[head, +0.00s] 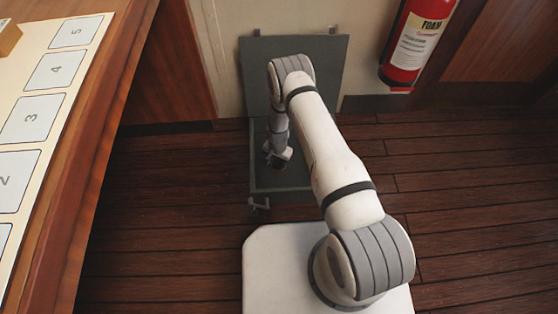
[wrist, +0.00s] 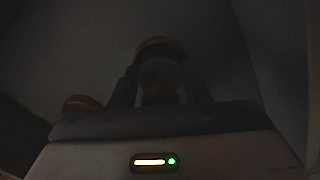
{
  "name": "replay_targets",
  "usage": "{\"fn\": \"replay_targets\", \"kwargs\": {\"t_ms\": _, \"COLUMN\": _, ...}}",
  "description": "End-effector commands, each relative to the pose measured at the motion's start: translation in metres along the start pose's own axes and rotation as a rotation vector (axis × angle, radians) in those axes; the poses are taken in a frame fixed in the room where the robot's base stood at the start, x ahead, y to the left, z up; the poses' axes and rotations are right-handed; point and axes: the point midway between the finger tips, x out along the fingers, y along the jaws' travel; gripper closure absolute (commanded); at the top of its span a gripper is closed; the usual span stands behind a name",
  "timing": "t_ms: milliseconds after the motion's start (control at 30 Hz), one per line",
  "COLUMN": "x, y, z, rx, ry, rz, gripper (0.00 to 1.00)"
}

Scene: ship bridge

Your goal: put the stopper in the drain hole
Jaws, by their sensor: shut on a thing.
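My gripper (head: 278,164) reaches down into an open grey-green floor box (head: 252,172) in the head view. In the dark wrist view, my gripper (wrist: 161,92) is shut on a dim rounded thing (wrist: 158,74), which seems to be the stopper. A brass-coloured rim (wrist: 160,46) shows just beyond the fingertips; I cannot tell whether it belongs to the stopper or to the drain hole. A second brass-coloured round thing (wrist: 82,103) shows at the left. The drain hole is not clearly visible in the head view, where my arm covers part of the box.
The box's lid (head: 328,70) stands open against the wall behind. A wooden table (head: 75,150) with numbered squares is at the left. A red fire extinguisher (head: 412,45) hangs at the upper right. The plank floor (head: 475,190) at the right is clear.

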Motion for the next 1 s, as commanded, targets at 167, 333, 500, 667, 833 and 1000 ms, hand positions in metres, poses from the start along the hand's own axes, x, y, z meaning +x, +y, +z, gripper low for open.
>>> {"fn": "replay_targets", "kwargs": {"t_ms": 167, "x": 0.002, "y": 0.0, "z": 0.0, "rx": 0.0, "ry": 0.0, "rz": 0.0, "gripper": 0.52}}
{"fn": "replay_targets", "kwargs": {"t_ms": 333, "x": 0.002, "y": 0.0, "z": 0.0, "rx": -0.001, "ry": 0.0, "rz": 0.0, "gripper": 0.48}}
{"fn": "replay_targets", "kwargs": {"t_ms": 500, "x": -0.002, "y": 0.0, "z": 0.0, "rx": -0.001, "ry": 0.0, "rz": 0.0, "gripper": 0.48}}
{"fn": "replay_targets", "kwargs": {"t_ms": 667, "x": -0.016, "y": -0.001, "z": 0.0, "rx": -0.001, "ry": 0.001, "rz": -0.001, "gripper": 0.48}}
{"fn": "replay_targets", "kwargs": {"t_ms": 833, "x": -0.029, "y": 0.0, "z": 0.0, "rx": 0.0, "ry": 0.0, "rz": 0.0, "gripper": 0.48}}
{"fn": "replay_targets", "kwargs": {"t_ms": 1000, "x": -0.043, "y": 0.0, "z": 0.0, "rx": 0.0, "ry": 0.0, "rz": 0.0, "gripper": 0.48}}
